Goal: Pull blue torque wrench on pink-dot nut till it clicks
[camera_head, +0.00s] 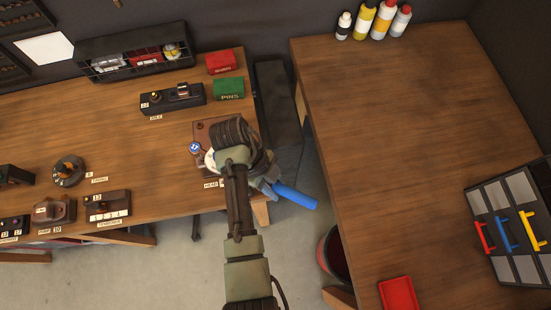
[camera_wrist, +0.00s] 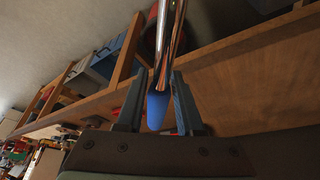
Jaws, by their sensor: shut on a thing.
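The blue torque wrench (camera_head: 294,196) sticks out past the right edge of the left bench, its blue handle pointing right and down. My gripper (camera_head: 268,186) is at the inner end of this handle. In the wrist view the two fingers (camera_wrist: 158,112) stand on both sides of the blue grip (camera_wrist: 156,108), shut on it, with the chrome shaft (camera_wrist: 172,40) running up and away. A brown plate fixture (camera_head: 210,130) lies under my wrist at the bench corner. My arm hides the wrench head, and the pink-dot nut does not show.
A blue-and-white tag marked 17 (camera_head: 194,148) sits by the fixture. Green (camera_head: 229,88) and red (camera_head: 221,62) boxes stand behind it. The right bench (camera_head: 400,120) is mostly bare, with a rack of coloured handles (camera_head: 508,222) and a red tray (camera_head: 398,293). A floor gap separates the benches.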

